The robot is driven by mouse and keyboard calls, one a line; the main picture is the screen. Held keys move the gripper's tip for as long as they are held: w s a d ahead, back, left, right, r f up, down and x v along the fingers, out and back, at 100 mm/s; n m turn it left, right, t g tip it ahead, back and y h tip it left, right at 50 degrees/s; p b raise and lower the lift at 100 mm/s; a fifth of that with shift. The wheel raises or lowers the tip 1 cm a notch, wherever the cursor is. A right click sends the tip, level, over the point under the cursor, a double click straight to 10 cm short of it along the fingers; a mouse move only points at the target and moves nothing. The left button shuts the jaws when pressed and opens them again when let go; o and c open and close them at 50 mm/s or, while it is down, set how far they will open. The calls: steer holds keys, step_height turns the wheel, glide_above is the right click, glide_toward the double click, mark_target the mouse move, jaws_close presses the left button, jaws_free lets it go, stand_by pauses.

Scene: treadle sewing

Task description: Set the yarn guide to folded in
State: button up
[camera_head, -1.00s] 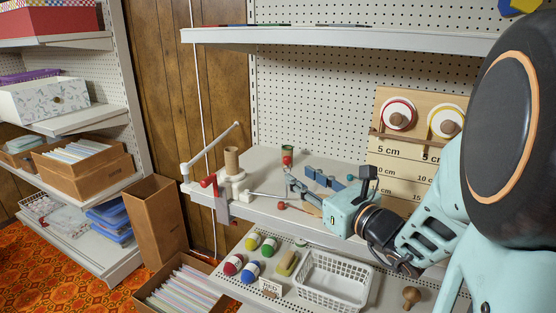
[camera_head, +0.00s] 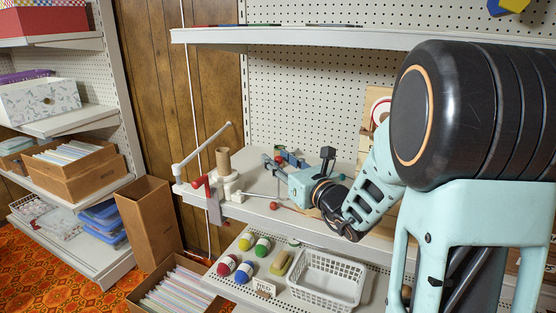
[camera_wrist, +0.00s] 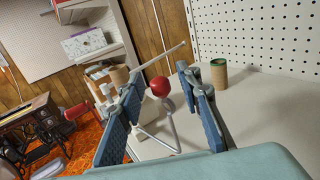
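A green-and-brown can (camera_wrist: 219,75) stands right of my fingers. An upper shelf (camera_head: 300,37) overhangs. A lower shelf holds a white basket (camera_head: 328,280) and several coloured yarn balls (camera_head: 245,272).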

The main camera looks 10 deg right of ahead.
steer(key=shift+c, duration=0.4)
jaws_close()
steer(key=shift+w, duration=0.1)
steer(key=shift+w+d+r+n+g+y+p, duration=0.1)
steer(key=shift+w+d+n+g+y+p, duration=0.2)
steer(key=shift+w+n+g+y, duration=0.6)
steer(key=shift+w+d+n+g+y+p, duration=0.25)
steer(key=shift+w+n+y, duration=0.4)
steer(key=shift+y, duration=0.65)
steer(key=shift+s, duration=0.1)
steer(key=shift+o, duration=0.4)
jaws_free()
steer(key=shift+a, duration=0.1)
